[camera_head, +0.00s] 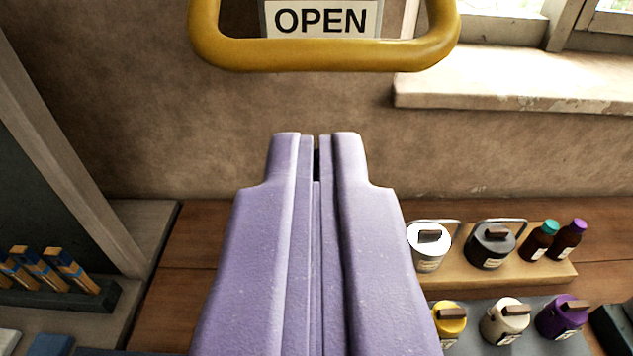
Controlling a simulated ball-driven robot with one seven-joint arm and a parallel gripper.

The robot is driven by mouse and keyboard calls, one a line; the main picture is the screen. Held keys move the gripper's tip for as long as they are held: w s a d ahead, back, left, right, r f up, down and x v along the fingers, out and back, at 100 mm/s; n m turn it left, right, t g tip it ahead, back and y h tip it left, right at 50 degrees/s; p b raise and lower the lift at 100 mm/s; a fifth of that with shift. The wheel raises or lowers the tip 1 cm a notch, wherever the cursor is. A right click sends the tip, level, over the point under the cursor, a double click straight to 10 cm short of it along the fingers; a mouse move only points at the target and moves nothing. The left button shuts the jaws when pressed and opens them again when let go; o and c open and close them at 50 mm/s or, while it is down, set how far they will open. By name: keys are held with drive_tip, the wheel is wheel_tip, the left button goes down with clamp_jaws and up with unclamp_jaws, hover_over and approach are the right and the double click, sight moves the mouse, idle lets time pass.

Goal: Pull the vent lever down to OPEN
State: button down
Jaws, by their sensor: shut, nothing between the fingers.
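A yellow lever handle (325,54), a thick rounded loop, crosses the top of the view. Its upper part is cut off by the frame edge. A white sign reading OPEN (321,19) shows behind it through the loop. My purple gripper (317,140) points away from the camera in the middle of the view, its fingers shut with nothing between them. The fingertips appear below the handle's lower bar, with a strip of wall between them in the picture. I see no contact.
A brown wall (150,110) stands behind. A window sill (520,80) juts out at upper right. A wooden riser (470,272) at right holds pots and small bottles, with more pots in front. A rack of blue-and-tan tools (45,285) is at lower left.

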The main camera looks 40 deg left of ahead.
drive_tip(key=s+d, duration=0.1)
drive_tip(key=s+d+f, duration=0.1)
drive_tip(key=s+d, duration=0.1)
drive_tip(key=shift+s+p, duration=0.3)
drive_tip(key=w+d+r+m+t+h, duration=0.1)
drive_tip(key=w+d+r+m+h, duration=0.3)
drive_tip(key=w+d, duration=0.4)
drive_tip(key=w+d+r+m+t+h, duration=0.1)
drive_tip(key=w+d+r+m+h, duration=0.3)
drive_tip(key=d, duration=1.1)
drive_tip(key=w+r+h, duration=0.1)
drive_tip(key=w+h, duration=0.2)
drive_tip(key=w, duration=0.1)
drive_tip(key=shift+w+d+r, duration=0.15)
drive_tip(key=shift+w+d, duration=0.05)
drive_tip(key=shift+w, duration=0.05)
